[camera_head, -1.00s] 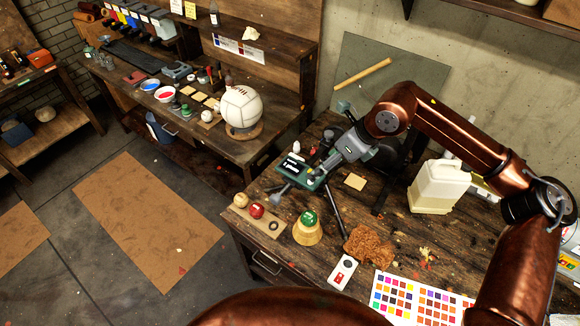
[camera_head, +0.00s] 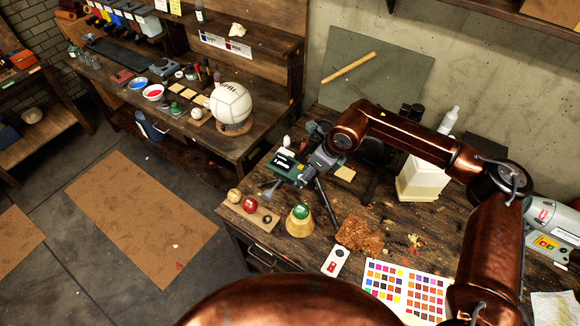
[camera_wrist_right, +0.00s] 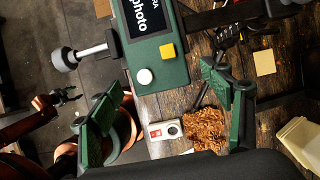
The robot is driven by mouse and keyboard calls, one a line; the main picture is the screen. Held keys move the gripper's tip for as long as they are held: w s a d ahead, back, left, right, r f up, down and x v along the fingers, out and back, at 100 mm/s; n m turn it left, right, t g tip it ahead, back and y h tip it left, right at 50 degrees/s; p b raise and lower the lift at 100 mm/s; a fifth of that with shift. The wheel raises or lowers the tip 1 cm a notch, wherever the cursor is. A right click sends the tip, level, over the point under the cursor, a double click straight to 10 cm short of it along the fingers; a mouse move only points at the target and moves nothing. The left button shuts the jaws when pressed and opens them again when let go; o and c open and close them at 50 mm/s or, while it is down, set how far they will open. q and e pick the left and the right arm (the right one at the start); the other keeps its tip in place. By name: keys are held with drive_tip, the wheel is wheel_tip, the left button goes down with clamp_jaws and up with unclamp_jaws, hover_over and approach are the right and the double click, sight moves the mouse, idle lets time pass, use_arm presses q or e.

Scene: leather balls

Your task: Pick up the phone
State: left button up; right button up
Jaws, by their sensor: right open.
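A dark green device (camera_head: 292,168) with a black screen stands near the left edge of the workbench, beside dark tripod-like legs. In the right wrist view the device (camera_wrist_right: 155,50) fills the top, with "photo" on its screen, a yellow button and a white knob. I cannot tell whether it is the phone. My right gripper (camera_head: 308,166) is at the device's right side, largely hidden by the wrist. Its green fingers (camera_wrist_right: 160,108) are spread apart and empty, below the device's lower edge in that view. A small dark claw (camera_wrist_right: 66,96), apparently my left gripper, shows at the left.
A wooden strip with balls (camera_head: 249,210), a green-topped bell shape (camera_head: 300,221), a white handheld device (camera_head: 335,262), a brown rough sheet (camera_head: 360,234) and a colour chart (camera_head: 403,289) lie in front.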

drive_tip(key=c, duration=1.3)
drive_tip(key=shift+c, duration=0.4)
drive_tip(key=shift+r, duration=0.15)
